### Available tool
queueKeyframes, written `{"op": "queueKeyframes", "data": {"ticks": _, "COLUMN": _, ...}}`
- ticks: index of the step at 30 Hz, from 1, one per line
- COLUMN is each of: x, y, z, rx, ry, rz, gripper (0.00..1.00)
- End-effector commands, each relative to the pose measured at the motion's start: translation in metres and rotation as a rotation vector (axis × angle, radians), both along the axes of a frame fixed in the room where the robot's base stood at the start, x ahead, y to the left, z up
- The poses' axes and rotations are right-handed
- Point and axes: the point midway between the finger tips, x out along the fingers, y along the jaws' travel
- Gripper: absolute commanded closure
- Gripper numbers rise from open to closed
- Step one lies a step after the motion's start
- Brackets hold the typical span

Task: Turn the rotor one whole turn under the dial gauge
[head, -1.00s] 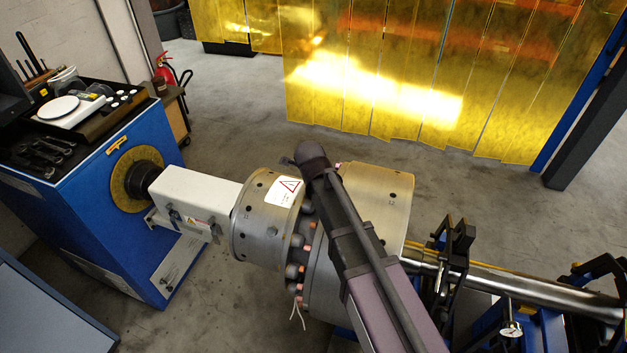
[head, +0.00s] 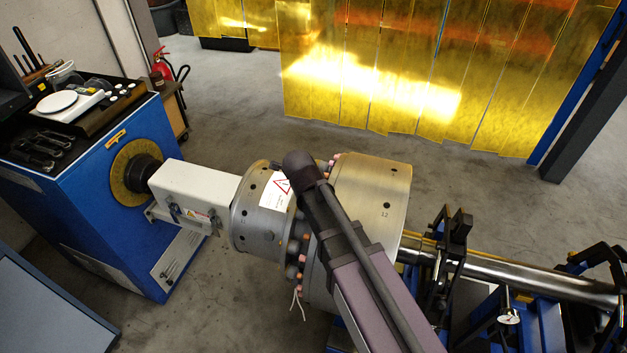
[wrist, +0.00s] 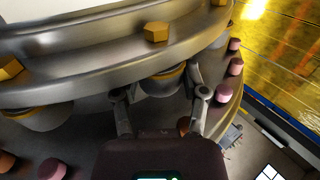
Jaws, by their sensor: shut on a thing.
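The rotor is a steel body with a large drum (head: 370,190), a smaller drum (head: 255,225) bearing a red-triangle label, and a bolted flange joint between them. A polished shaft (head: 530,282) runs out to the right. The dial gauge (head: 508,318) has a small white face and sits at the lower right by the shaft. My gripper (wrist: 160,94) has its two fingers on either side of a grey, brass-ringed bolt (wrist: 164,82) at the flange and is shut on it. In the head view my arm hides the gripper and part of the flange.
A blue drive cabinet (head: 105,225) stands at the left, its white-covered coupling (head: 195,190) leading to the rotor. Black support brackets (head: 452,255) stand around the shaft. A yellow strip curtain (head: 400,70) hangs behind. Grey floor (head: 230,110) is open behind the rotor.

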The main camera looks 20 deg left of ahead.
Motion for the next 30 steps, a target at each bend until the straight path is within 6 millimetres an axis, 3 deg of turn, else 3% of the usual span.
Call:
{"op": "queueKeyframes", "data": {"ticks": 8, "x": 0.0011, "y": -0.0003, "z": 0.0001, "rx": 0.002, "ry": 0.0, "rz": -0.002, "gripper": 1.0}}
{"op": "queueKeyframes", "data": {"ticks": 9, "x": 0.0013, "y": -0.0005, "z": 0.0001, "rx": 0.002, "ry": 0.0, "rz": -0.002, "gripper": 0.41}}
{"op": "queueKeyframes", "data": {"ticks": 12, "x": 0.0014, "y": -0.001, "z": 0.0, "rx": 0.002, "ry": 0.0, "rz": -0.003, "gripper": 0.11}}
{"op": "queueKeyframes", "data": {"ticks": 30, "x": 0.0015, "y": -0.0026, "z": 0.0004, "rx": -0.001, "ry": 0.0, "rz": -0.003, "gripper": 0.1}}
